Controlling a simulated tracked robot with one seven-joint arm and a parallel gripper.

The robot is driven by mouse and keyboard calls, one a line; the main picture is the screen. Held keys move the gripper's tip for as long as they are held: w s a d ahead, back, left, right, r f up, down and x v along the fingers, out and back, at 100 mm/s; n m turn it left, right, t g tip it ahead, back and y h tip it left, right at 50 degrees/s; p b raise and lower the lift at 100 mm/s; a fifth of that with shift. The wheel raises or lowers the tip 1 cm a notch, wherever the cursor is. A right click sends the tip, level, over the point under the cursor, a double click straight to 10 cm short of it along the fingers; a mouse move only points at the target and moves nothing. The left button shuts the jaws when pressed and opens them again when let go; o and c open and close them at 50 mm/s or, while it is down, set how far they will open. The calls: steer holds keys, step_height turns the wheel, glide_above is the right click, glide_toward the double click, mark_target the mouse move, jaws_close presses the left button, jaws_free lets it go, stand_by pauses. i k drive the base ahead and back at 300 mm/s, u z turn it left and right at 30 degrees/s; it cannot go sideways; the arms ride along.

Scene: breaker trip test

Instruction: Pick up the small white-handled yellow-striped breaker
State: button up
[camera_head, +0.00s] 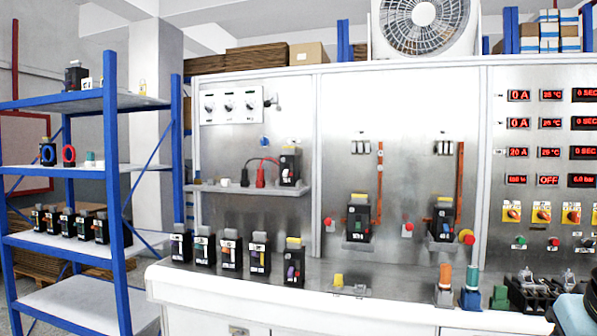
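Several small black breakers stand upright in a row on the white bench at the lower middle. The fourth from the left, a breaker with a yellow stripe down its front (259,254), has a pale top that looks like a white or grey handle. A breaker with a yellow top and a purple front part (293,264) stands to its right. A breaker with an orange-brown mark (231,252) stands to its left.
Two larger breakers (357,222) are mounted on the metal panel behind. A small shelf (215,189) juts out above the row. Orange and blue handled tools (445,280) stand at the right. A blue rack (112,170) is at the left. The bench front (230,300) is clear.

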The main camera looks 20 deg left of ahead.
mark_target(292, 162)
steer(key=k, duration=1.15)
steer(key=u, duration=0.75)
steer(key=i, duration=0.8)
steer(key=u, duration=1.05)
steer(key=i, duration=1.35)
steer(key=z, duration=0.35)
steer(key=i, duration=1)
steer(key=z, duration=0.95)
steer(key=i, duration=0.45)
steer(key=z, duration=0.4)
steer(key=k, duration=0.3)
steer(key=z, duration=0.05)
